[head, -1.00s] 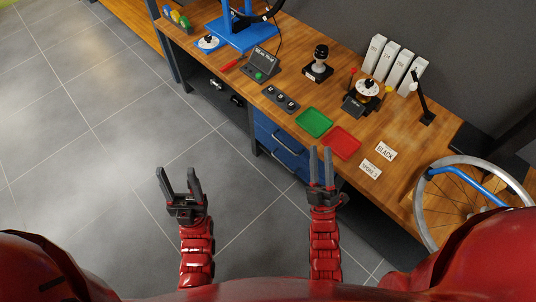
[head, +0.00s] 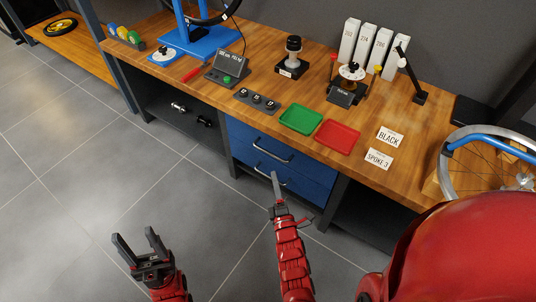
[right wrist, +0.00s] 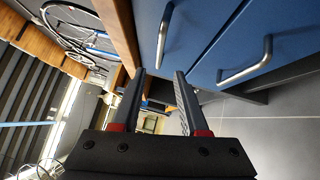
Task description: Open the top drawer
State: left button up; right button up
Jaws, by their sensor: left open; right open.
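The blue drawer unit sits under the workbench. Its top drawer (head: 242,133) is closed and has a grey bar handle (head: 272,150). A lower drawer (head: 305,186) with its own handle (head: 270,175) is beneath it, also closed. In the right wrist view two blue drawer fronts with bar handles (right wrist: 165,35) (right wrist: 245,62) lie just beyond the fingers. My right gripper (head: 277,183) is in front of the drawers, near the lower handle in the head view; it is open and empty in the right wrist view (right wrist: 158,85). My left gripper (head: 138,243) is open and empty over the floor.
The wooden bench top (head: 225,120) holds a green tray (head: 301,118), a red tray (head: 337,136), label cards (head: 390,138) and several devices. A bicycle wheel (head: 450,165) stands at the right. An open shelf (head: 180,115) lies left of the drawers. The floor (head: 120,180) in front is clear.

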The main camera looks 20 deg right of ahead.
aim_at(269, 153)
jog(key=w, duration=0.3)
jog(key=w+d+r+b, duration=0.1)
jog(key=w, duration=0.7)
jog(key=shift+d+r+b, duration=0.15)
jog(key=shift+r+b, duration=0.15)
jog(key=shift+b, duration=0.05)
grip_shut()
dwell(0.7)
